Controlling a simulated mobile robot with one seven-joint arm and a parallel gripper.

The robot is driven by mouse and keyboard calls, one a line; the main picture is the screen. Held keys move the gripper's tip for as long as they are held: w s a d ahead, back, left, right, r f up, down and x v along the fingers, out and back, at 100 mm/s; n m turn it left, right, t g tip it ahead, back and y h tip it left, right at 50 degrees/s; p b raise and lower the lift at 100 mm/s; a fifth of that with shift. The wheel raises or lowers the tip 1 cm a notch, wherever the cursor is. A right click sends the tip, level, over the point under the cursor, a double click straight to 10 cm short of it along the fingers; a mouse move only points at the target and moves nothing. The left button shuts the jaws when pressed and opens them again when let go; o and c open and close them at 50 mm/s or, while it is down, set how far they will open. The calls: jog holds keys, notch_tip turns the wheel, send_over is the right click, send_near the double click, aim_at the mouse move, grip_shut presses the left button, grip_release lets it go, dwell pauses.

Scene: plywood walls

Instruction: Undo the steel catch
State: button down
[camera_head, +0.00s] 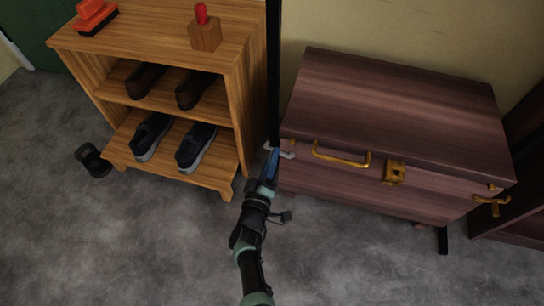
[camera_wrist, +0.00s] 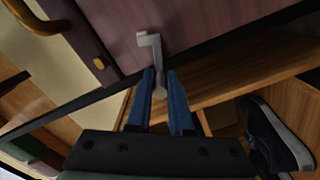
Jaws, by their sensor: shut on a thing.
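The steel catch (camera_head: 287,154) is a small grey bent lever at the left front corner of the dark reddish-brown chest (camera_head: 395,90). In the wrist view the catch (camera_wrist: 150,48) shows a hooked end against the chest, and its rounded other end lies between my fingers. My gripper (camera_head: 272,153) has blue fingers and reaches the catch from below. In the wrist view my gripper (camera_wrist: 161,84) is shut on the catch. The chest's lid is down. Part of the catch is hidden by my fingers in the head view.
A brass handle (camera_head: 341,159), a brass clasp (camera_head: 395,173) and a brass catch (camera_head: 491,204) are on the chest's front. A wooden shoe rack (camera_head: 245,100) stands close on the left, beyond a dark post (camera_head: 273,70). A loose shoe (camera_head: 93,161) lies on the grey floor.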

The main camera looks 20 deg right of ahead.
jog(key=shift+f, duration=0.15)
jog(key=c, duration=0.8)
grip_release()
jog(key=p+v, duration=0.6)
jog(key=v, duration=0.7)
